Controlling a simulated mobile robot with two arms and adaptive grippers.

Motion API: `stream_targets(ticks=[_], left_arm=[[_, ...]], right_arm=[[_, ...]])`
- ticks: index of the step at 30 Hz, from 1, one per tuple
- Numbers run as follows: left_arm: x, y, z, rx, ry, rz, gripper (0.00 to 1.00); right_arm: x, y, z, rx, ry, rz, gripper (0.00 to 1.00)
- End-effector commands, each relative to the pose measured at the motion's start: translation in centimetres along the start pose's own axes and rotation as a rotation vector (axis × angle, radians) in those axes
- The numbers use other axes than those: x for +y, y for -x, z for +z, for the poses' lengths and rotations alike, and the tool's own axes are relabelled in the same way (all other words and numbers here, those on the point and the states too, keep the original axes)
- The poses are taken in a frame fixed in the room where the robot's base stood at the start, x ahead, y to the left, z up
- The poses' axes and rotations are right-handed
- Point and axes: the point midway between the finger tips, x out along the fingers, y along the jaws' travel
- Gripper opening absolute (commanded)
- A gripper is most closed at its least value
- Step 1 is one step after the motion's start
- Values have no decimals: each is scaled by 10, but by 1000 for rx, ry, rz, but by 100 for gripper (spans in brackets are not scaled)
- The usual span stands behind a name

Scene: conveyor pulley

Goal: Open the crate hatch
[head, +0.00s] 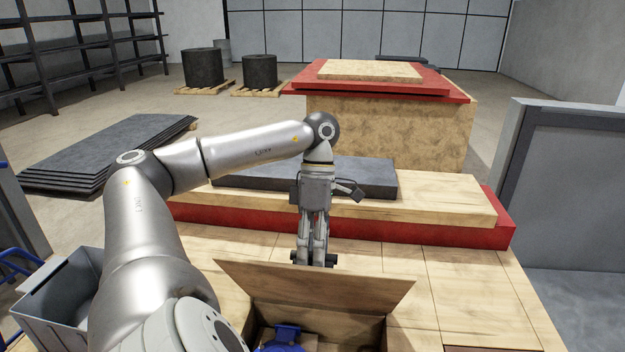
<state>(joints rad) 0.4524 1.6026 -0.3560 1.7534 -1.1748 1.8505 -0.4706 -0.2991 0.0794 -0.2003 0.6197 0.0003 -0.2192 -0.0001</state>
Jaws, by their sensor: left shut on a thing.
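The crate hatch (315,289) is a light wooden flap that stands raised and tilted at the bottom middle of the head view. The crate opening (318,324) below it shows, with a blue object (284,338) inside. My left gripper (314,260) points down at the hatch's upper edge, near its middle, and is shut on the hatch. The fingertips are partly hidden at that edge. My right gripper is not in view.
A wooden step with a red base (340,225) and a dark slab (365,177) lies just behind the gripper. A grey bin (62,305) stands at the lower left. A grey panel (565,175) stands at the right. Wooden deck (470,290) to the right is clear.

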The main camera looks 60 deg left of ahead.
Motion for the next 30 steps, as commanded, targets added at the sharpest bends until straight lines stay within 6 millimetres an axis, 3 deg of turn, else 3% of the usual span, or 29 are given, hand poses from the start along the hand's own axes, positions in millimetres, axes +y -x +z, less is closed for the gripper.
stream_targets(ticks=[7,16,26,30], left_arm=[[-10,24,1,-4,3,11,32],[-14,34,-7,-3,18,5,32],[-22,46,-1,4,4,7,32],[-34,71,0,1,1,11,32]], right_arm=[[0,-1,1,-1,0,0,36],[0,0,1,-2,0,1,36],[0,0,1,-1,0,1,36],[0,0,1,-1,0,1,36]])
